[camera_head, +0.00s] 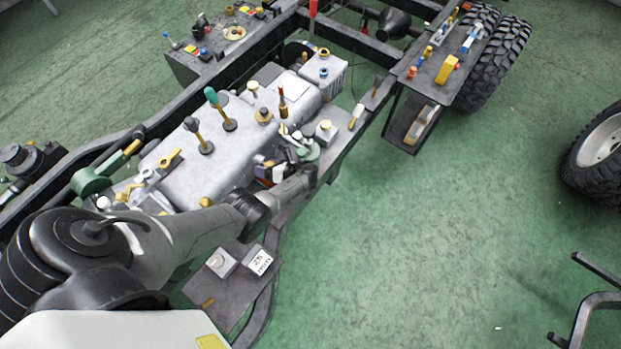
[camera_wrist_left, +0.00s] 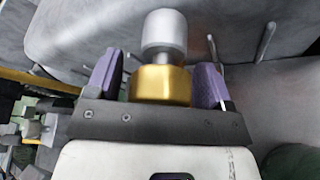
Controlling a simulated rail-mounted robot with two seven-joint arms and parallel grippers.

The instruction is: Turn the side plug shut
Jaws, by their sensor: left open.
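A fitting with a gold collar and a rounded silver end (camera_wrist_left: 161,84), which looks like the side plug, stands out from the grey chassis unit in the left wrist view. My left gripper (camera_wrist_left: 158,82) is open, with one purple finger on each side of the gold collar. Gaps show between the fingers and the collar. In the head view my left gripper (camera_head: 268,171) is low beside the grey housing (camera_head: 195,160), partly covered by my own wrist. I cannot clearly pick out the plug there. My right gripper is not in view.
Levers with teal (camera_head: 211,96) and dark knobs rise from the housing near my left arm. A dark side plate (camera_head: 228,285) with a white label lies below the arm. A wheel (camera_head: 493,62) stands at the upper right. The green floor on the right is mostly clear.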

